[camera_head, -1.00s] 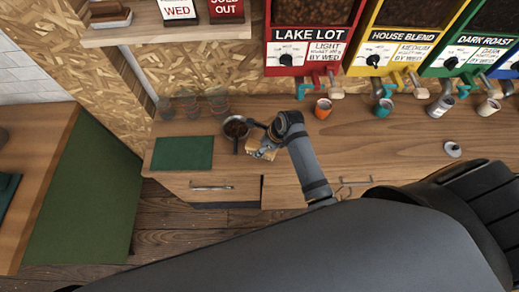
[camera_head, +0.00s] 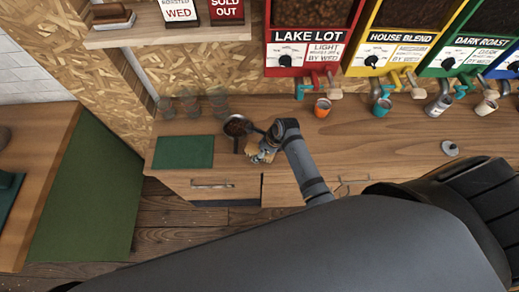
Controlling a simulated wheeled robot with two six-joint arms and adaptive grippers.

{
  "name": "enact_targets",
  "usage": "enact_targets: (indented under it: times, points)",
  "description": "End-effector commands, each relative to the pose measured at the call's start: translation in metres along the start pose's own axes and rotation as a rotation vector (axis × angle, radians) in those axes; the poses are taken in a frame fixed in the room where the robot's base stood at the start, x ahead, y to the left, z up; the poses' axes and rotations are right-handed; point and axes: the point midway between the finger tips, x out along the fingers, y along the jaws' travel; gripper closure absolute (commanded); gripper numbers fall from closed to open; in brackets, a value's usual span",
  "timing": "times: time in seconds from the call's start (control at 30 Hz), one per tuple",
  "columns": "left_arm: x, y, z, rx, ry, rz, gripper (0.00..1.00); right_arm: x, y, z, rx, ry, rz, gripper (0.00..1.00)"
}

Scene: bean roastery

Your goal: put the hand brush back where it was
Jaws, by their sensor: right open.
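My right gripper (camera_head: 262,152) is open, low over the front part of the wooden counter, just right of a round dark pan. A small tan patch shows at its fingers; it is too small and covered to tell whether this is the hand brush or bare counter. A brown wooden piece with a pale band (camera_head: 112,15), possibly a brush on a rest, sits on the upper left shelf (camera_head: 170,33). I cannot make out the hand brush for certain. My left gripper is not in view.
The pan (camera_head: 237,127) holds dark contents. A green mat (camera_head: 184,152) lies left of it, with several clear glasses (camera_head: 191,106) behind. Dispensers (camera_head: 310,45) line the back, with cups such as an orange one (camera_head: 322,107) below. The counter (camera_head: 390,145) right of my arm is mostly clear.

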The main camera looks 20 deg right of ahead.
Motion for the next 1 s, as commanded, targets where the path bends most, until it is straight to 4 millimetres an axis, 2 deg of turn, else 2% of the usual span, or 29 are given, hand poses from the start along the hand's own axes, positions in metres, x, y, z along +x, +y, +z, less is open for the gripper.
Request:
enact_targets:
  times: [0.17, 0.27, 0.5, 0.6, 0.77, 1.0]
  points:
    - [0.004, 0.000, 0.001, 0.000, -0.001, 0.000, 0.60, -0.010, -0.001, -0.001, 0.000, -0.001, -0.002, 0.35]
    - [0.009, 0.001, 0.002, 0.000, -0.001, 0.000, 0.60, -0.029, -0.001, 0.000, -0.002, -0.002, -0.004, 0.35]
    - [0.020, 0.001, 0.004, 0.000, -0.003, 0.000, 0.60, -0.088, -0.001, -0.001, -0.002, 0.000, -0.004, 0.35]
    - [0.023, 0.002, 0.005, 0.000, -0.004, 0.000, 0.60, -0.105, -0.001, -0.001, -0.002, 0.000, -0.003, 0.35]
    - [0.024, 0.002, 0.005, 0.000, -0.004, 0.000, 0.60, -0.119, 0.000, 0.000, 0.000, 0.000, -0.001, 0.35]
    - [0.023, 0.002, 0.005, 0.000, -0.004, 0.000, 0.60, -0.121, 0.000, 0.000, 0.000, 0.000, 0.000, 0.35]
